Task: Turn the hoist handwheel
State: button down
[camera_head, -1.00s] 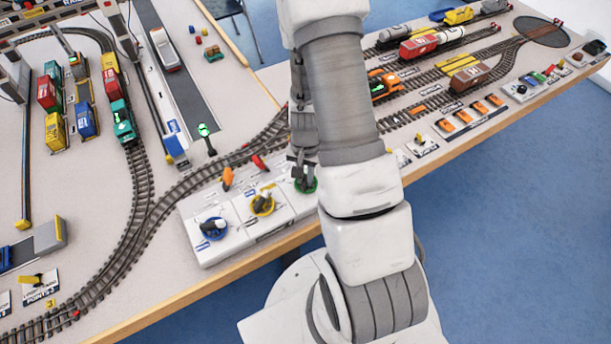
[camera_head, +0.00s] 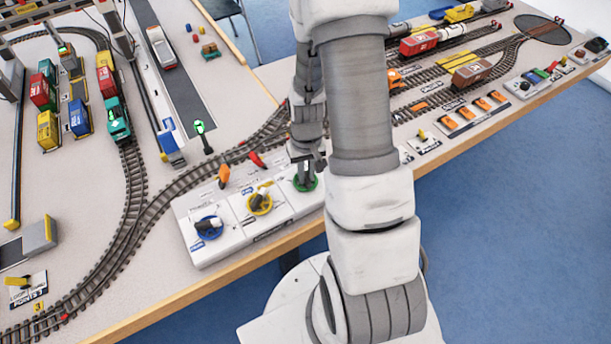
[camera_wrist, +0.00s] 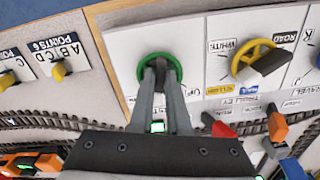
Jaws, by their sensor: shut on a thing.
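Three handwheels sit on a white console (camera_head: 186,222): a blue one (camera_head: 209,239), a yellow one (camera_head: 248,206) and a green one (camera_head: 315,185). In the wrist view the green wheel (camera_wrist: 179,70) lies between and under my fingertips, and the yellow wheel (camera_wrist: 240,60) is to its right. My gripper (camera_wrist: 160,72) is shut at the middle of the green wheel, on its dark handle, which the fingers mostly hide. In the head view my gripper (camera_head: 304,172) reaches down to the green wheel. I cannot read which wheel is labelled hoist.
Orange (camera_head: 223,175) and red (camera_head: 257,160) levers stand just behind the console. Model tracks with a teal locomotive (camera_head: 117,120) and wagons run to the left. More sidings and orange point levers (camera_head: 463,115) are to the right. Blue floor lies beyond the table's front edge.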

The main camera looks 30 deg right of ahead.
aim_at(307, 176)
jog(key=shift+d+n, duration=0.1)
jog(key=shift+n, duration=1.2)
jog(key=shift+b, duration=0.3)
jog(key=c, duration=0.9)
grip_release()
notch_tip(307, 176, up, 18)
jog(key=shift+f+p, duration=0.25)
jog(key=shift+p, duration=0.95)
